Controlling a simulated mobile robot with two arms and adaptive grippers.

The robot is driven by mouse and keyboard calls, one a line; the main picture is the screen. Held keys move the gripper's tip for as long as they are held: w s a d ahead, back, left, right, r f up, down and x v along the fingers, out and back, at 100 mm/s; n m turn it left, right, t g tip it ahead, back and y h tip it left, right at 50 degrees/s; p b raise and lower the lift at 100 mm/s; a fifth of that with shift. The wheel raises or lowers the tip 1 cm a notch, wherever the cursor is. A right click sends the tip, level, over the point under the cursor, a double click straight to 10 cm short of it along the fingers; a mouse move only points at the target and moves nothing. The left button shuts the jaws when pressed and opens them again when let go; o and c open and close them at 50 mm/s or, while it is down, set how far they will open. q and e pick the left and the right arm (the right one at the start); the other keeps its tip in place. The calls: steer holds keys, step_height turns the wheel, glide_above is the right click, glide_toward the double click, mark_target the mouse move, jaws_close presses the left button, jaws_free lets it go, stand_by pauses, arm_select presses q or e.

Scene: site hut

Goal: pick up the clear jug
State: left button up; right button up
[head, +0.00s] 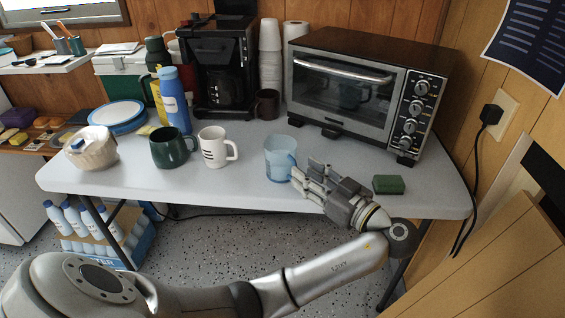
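The clear jug (279,160), a see-through bluish vessel, stands upright near the front edge of the white table, right of the white mug. Its right side, where the handle shows, faces my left gripper (303,174). That gripper reaches in over the table's front edge from the right of the jug. Its fingers look spread apart, with the tips close to the handle. I cannot tell whether they touch it. My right gripper is not in view.
A white mug (214,147) and a dark green mug (170,147) stand left of the jug on the white table (240,190). A toaster oven (345,90) stands behind. A green sponge (388,184) lies right of my gripper. A coffee maker (215,70) stands at the back.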

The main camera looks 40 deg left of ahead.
mark_target(284, 163)
arm_select(q)
steer(key=x, duration=0.5)
steer(key=shift+w+d+f, duration=0.1)
steer(key=shift+f, duration=0.1)
jaws_close()
